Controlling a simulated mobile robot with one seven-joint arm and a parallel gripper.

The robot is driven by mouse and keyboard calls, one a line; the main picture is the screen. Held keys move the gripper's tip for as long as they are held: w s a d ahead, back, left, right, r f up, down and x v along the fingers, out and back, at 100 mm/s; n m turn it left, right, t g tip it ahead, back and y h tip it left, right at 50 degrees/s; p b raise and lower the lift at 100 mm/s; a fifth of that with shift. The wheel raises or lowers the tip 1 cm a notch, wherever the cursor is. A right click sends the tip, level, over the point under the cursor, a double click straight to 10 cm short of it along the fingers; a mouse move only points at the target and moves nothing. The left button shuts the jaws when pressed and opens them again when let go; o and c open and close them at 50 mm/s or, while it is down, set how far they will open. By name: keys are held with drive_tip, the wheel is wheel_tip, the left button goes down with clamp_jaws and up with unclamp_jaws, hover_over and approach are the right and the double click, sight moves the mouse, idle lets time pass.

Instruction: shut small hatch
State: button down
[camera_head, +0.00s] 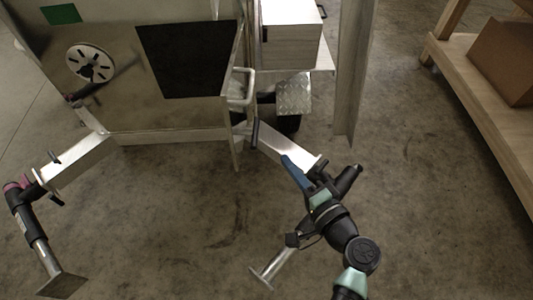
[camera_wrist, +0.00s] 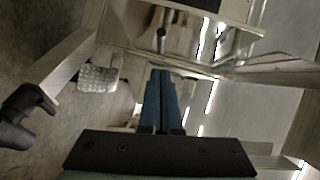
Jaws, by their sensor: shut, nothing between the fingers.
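My gripper (camera_head: 287,160) is in the lower middle of the head view, in front of the trailer's right corner. Its blue fingers (camera_wrist: 160,98) are together and empty in the wrist view. The trailer's metal front (camera_head: 115,105) carries a dark rectangular area (camera_head: 185,60); I cannot tell if it is an opening or a panel. A tall, thin metal panel (camera_head: 355,70) stands out upright at the right and may be the open hatch. I cannot clearly tell which part is the small hatch. Contact between my fingers and any panel is not clear.
A pale box (camera_head: 290,45) stands behind the corner, above a checker-plate step (camera_head: 294,95). A light handle (camera_head: 243,88) is at the corner. Support legs (camera_head: 75,165) stick out at the left. A wooden rack (camera_head: 480,100) with a cardboard box (camera_head: 505,60) stands right. The concrete floor between is free.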

drive_tip(key=w+a+f, duration=0.1)
drive_tip(key=w+a, duration=0.2)
drive_tip(key=a, duration=0.2)
drive_tip(key=shift+w, duration=0.4)
drive_tip(key=shift+f, duration=0.1)
